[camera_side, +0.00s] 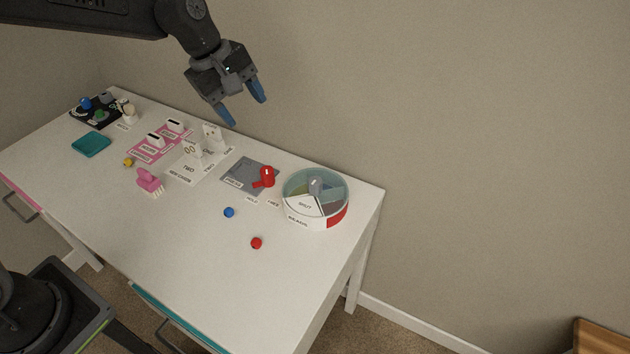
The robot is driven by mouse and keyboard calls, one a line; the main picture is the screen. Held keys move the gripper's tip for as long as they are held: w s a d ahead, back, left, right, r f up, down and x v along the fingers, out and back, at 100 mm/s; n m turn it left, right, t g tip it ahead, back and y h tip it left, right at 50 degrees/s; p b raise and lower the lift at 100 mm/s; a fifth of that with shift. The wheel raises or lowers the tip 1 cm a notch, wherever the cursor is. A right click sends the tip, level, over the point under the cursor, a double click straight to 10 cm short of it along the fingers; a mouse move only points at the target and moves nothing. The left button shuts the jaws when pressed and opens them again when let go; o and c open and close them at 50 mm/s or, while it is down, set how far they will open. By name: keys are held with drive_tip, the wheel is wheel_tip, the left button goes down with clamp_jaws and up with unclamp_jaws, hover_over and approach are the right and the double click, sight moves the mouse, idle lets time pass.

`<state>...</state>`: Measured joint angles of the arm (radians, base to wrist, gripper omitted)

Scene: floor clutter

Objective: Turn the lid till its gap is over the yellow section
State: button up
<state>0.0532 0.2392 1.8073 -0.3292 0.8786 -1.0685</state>
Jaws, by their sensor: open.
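A round sectioned box (337,217) stands at the right end of the white table, with a white label and a red part on its side. Its lid (330,182) is a clear bluish disc with a grey knob (315,184) in the middle. A white wedge marked SHUT (304,204) lies at the front left of the lid. I cannot tell for sure where the lid's gap is or which section is yellow. My gripper (244,106) is open and empty, with blue fingertips, in the air up and left of the box.
A blue ball (229,212) and a red ball (256,243) lie loose left of the box. A grey pad (243,176) with a red handle (265,178) sits beside it. Labelled mats, a pink brush (150,181) and a teal tray (91,144) fill the left. The front right tabletop is clear.

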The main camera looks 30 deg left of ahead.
sight(314, 180)
drive_tip(key=w+d+f+n, duration=0.2)
drive_tip(key=w+d+f, duration=0.1)
drive_tip(key=f, duration=0.5)
drive_tip(key=w+d+f+n+g, duration=0.1)
drive_tip(key=w+f, duration=0.3)
drive_tip(key=f, duration=0.4)
drive_tip(key=w+d+f+n+h, duration=0.1)
drive_tip(key=w+d+f+n, duration=0.2)
drive_tip(key=f, duration=0.6)
drive_tip(key=shift+w+d+n, duration=0.35)
drive_tip(key=shift+d+n, duration=0.25)
drive_tip(key=shift+d, duration=0.25)
drive_tip(key=shift+r, duration=0.1)
clamp_jaws()
